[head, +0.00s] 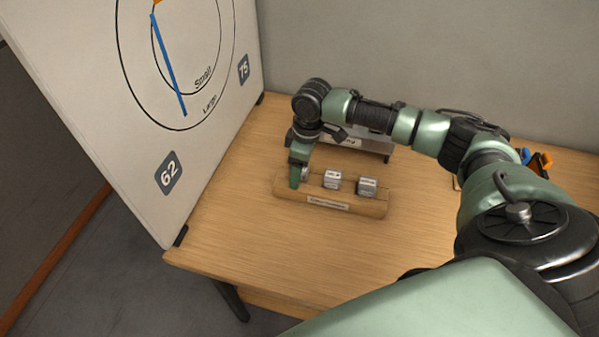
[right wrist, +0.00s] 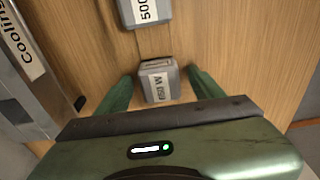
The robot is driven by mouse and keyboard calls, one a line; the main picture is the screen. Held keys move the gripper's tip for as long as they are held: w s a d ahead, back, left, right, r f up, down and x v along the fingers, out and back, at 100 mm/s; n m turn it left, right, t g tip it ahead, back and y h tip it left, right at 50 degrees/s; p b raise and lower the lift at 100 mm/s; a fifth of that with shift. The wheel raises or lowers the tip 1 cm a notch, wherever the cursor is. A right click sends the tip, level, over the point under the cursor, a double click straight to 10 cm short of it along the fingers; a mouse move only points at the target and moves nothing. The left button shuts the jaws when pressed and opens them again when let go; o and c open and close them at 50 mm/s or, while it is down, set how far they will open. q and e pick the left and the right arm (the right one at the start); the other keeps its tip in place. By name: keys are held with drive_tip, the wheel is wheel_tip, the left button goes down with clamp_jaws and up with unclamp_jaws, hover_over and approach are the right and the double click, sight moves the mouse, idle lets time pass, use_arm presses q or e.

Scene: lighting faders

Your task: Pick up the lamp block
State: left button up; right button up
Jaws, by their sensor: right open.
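Three small grey blocks stand in a row in a wooden tray (head: 375,208): a left one (head: 306,174), a middle one (head: 332,179) and a right one (head: 367,185). My right gripper (head: 298,178) points down at the left block and partly hides it. In the right wrist view, my right gripper (right wrist: 159,78) is open, with a finger on either side of a grey block (right wrist: 160,92) bearing a white label that ends in W. Contact with the fingers cannot be told. Another block (right wrist: 143,12), labelled 500, is beyond it. My left gripper is out of view.
A metal stand (head: 368,143) is behind the tray; its label reads Cooling in the wrist view (right wrist: 33,62). A white board (head: 120,120) with circles borders the table's left side. Blue and orange items (head: 535,158) lie far right. The table (head: 260,240) in front is clear.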

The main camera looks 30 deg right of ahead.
drive_tip(key=c, duration=1.3)
drive_tip(key=shift+r, duration=0.1)
